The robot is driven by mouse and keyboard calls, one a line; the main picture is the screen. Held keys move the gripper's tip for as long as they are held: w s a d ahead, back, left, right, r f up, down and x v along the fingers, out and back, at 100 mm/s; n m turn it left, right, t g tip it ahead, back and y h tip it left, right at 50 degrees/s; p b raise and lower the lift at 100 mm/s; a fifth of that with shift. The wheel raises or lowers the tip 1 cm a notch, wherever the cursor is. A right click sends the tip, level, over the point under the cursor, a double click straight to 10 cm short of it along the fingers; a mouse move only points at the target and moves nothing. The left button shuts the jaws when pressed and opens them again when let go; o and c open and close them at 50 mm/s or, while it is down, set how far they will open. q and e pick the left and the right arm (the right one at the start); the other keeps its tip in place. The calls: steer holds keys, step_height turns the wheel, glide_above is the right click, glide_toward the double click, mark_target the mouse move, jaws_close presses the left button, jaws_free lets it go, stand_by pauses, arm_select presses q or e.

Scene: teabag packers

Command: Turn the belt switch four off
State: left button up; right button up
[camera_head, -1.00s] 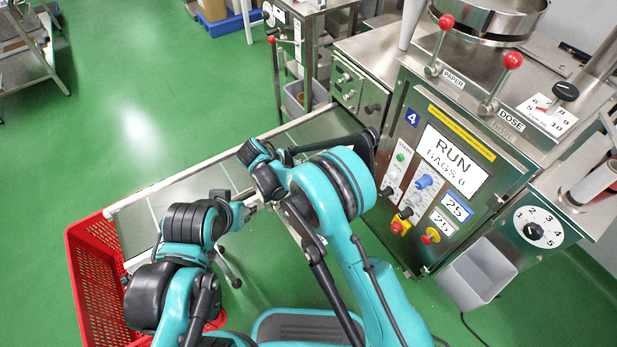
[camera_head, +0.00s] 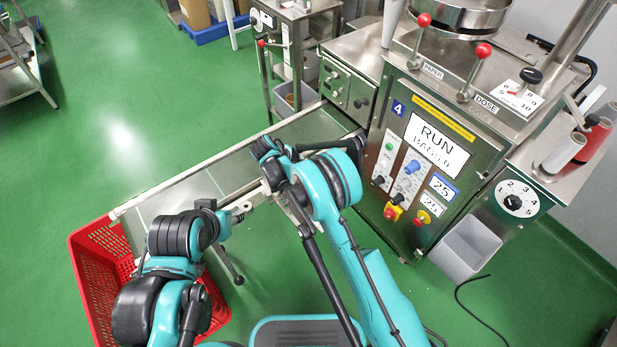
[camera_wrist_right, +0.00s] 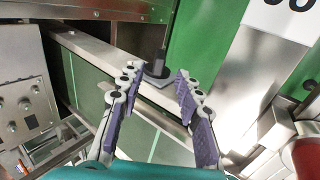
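The machine marked 4 (camera_head: 398,107) stands at the right in the head view, its display (camera_head: 436,144) reading RUN, BAGS 0. Its panel carries a green button, a blue knob (camera_head: 411,167) and black knobs (camera_head: 379,181); I cannot read which is the belt switch. In the right wrist view my right gripper (camera_wrist_right: 156,73) is open and empty.
A red crate (camera_head: 95,270) stands under the belt's left end. A grey bin (camera_head: 467,247) hangs at the machine's lower right. Red-knobbed levers (camera_head: 482,52) stand on top. Green floor is open at the left.

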steer(key=b+x, duration=0.2)
steer(key=x, duration=0.5)
steer(key=shift+w+f+b, duration=0.15)
steer(key=shift+f+b, duration=0.1)
steer(key=shift+b, duration=0.15)
steer(key=shift+r, duration=0.1)
jaws_close()
